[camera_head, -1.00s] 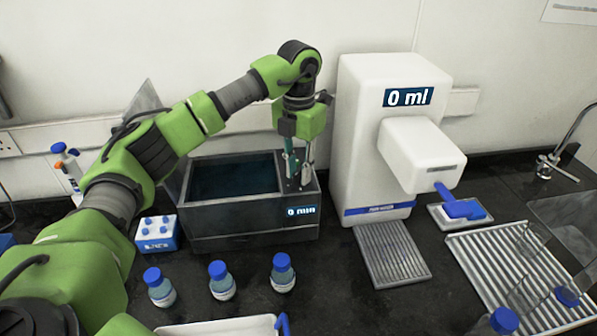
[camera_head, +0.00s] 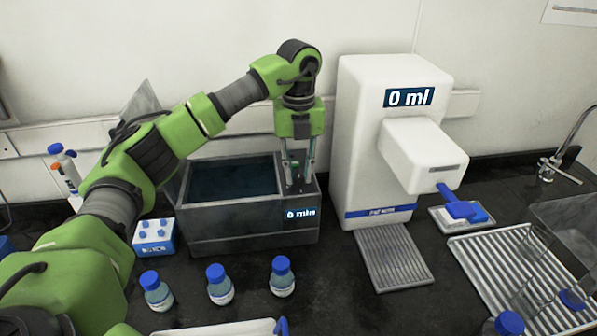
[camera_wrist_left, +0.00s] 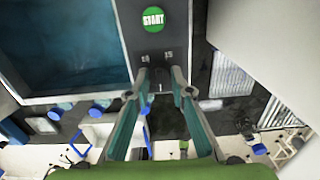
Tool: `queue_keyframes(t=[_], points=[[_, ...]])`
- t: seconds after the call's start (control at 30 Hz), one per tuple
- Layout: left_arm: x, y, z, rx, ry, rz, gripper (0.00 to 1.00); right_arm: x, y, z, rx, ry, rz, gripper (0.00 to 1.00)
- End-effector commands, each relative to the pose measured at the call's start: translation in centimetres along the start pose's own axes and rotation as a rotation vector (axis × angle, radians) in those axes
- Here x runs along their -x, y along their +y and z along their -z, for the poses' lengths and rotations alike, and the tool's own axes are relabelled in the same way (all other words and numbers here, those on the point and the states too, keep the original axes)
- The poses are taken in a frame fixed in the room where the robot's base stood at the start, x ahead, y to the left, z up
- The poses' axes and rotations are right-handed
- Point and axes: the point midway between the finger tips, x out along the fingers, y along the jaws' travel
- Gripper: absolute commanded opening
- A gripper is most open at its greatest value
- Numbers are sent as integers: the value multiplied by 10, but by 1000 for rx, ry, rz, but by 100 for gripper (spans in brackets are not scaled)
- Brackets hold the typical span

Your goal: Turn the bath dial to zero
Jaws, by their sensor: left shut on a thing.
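The bath (camera_head: 250,232) is a dark grey tank of water with a control panel on its right end. Its display (camera_head: 300,214) reads "0 min". The dial (camera_wrist_left: 160,87) is a small dark knob on that panel, with number marks beside it and a green START button (camera_wrist_left: 153,18) beyond. My left gripper (camera_head: 298,181) points straight down over the panel. In the left wrist view its two fingertips (camera_wrist_left: 161,88) lie on either side of the dial, shut on it. The fingers partly hide the dial in the head view. My right gripper is not in view.
A white dispenser (camera_head: 387,140) reading "0 ml" stands close to the right of the bath. Several blue-capped bottles (camera_head: 219,285) stand in front. A small blue-and-white box (camera_head: 154,236) is at the left. A metal grate (camera_head: 392,258) lies at the front right.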

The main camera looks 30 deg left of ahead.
Motion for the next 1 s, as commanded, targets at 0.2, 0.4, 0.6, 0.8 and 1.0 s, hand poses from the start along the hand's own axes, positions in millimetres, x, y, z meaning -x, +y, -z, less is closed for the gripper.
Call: queue_keyframes(t=[0.2,0.4,0.6,0.8,1.0], points=[[4,-1,-2,44,-9,7,0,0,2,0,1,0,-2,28],[4,-1,-3,51,-9,7,0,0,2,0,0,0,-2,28],[4,-1,-3,51,-9,7,0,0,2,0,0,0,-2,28],[3,0,-2,49,-6,5,38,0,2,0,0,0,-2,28],[2,0,-1,47,-4,3,38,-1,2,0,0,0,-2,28]])
